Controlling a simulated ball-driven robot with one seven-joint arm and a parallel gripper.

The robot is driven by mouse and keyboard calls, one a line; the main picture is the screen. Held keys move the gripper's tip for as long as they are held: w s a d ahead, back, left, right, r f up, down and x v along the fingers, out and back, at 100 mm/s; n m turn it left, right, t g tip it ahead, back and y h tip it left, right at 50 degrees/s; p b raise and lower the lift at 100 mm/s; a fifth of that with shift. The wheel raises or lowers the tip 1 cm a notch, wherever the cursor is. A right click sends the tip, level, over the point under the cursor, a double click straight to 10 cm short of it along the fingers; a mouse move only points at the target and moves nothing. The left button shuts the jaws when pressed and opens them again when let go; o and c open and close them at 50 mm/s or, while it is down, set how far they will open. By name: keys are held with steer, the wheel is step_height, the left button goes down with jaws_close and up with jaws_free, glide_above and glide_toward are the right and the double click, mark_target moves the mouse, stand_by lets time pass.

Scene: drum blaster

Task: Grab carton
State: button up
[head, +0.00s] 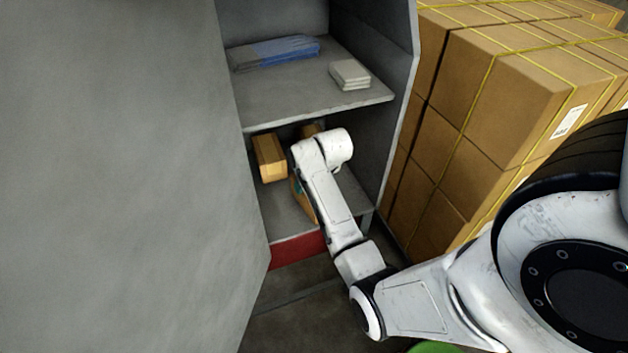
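On the lower shelf (277,212) of a grey cabinet, a small tan carton (269,157) stands at the left. A second brown carton-like item (303,199) with a teal patch is mostly hidden behind my arm. Another brown piece (310,130) shows just above the arm, farther back. My white arm reaches into this compartment from the lower right. My gripper is hidden behind the arm's end links, so its fingers and whatever they may touch cannot be seen. A gap shows between the left carton and the visible arm links.
The upper shelf (290,100) lies above my arm and holds folded blue-grey cloth (275,52) and a white stack (350,75). A large grey panel (110,180) fills the left. Strapped cardboard boxes (500,95) stand right of the cabinet. A red strip (297,250) lies below the shelf.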

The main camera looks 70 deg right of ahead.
steer(key=c, duration=1.1)
steer(key=shift+c, duration=0.2)
steer(key=shift+s, duration=0.15)
